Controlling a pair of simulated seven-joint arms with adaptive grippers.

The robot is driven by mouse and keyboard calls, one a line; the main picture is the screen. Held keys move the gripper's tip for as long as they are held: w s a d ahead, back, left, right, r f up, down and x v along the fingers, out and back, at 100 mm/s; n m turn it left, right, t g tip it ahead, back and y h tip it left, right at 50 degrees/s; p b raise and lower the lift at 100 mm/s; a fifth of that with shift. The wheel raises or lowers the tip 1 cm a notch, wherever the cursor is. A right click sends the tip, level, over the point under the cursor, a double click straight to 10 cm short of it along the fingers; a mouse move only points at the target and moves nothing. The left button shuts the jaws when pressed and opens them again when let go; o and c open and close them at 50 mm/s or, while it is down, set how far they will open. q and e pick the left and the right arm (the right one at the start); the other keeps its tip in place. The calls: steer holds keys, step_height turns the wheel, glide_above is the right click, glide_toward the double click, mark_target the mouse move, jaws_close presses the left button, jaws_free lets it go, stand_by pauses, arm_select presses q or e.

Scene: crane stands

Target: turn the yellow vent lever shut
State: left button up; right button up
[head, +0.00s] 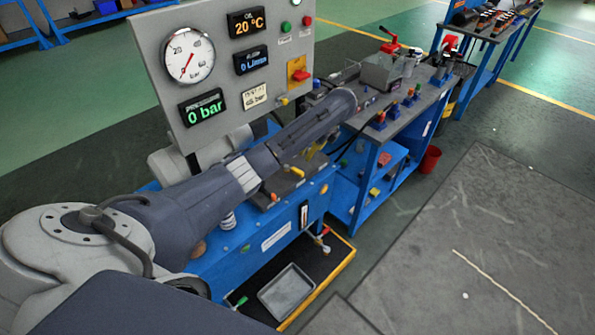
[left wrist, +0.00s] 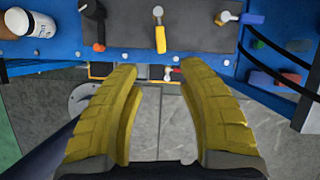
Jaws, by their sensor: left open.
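The yellow vent lever (left wrist: 161,38) hangs from a round pivot on a dark plate (left wrist: 205,38) in the left wrist view, its handle pointing towards my gripper. In the head view a yellow lever (head: 297,171) shows on the dark block below my left forearm. My left gripper (left wrist: 158,70) is open, with its two yellow fingers apart and nothing between them. The lever lies just beyond the fingertips, roughly centred on the gap, and I see no contact. In the head view my left gripper is mostly hidden by my arm. My right gripper is not in view.
An orange-tipped lever (left wrist: 98,46) is left of the yellow one; a blue-handled valve (left wrist: 240,18) is to its right. A white bottle (left wrist: 30,22) stands at the far left. The gauge panel (head: 215,70) rises behind my arm. A grey tray (head: 287,291) lies below the blue bench.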

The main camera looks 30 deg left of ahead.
mark_target(297, 170)
arm_select(q)
steer(key=x, duration=1.5)
steer(key=shift+a+f, duration=0.2)
steer(key=shift+f, duration=0.1)
steer(key=shift+c, duration=0.4)
jaws_close()
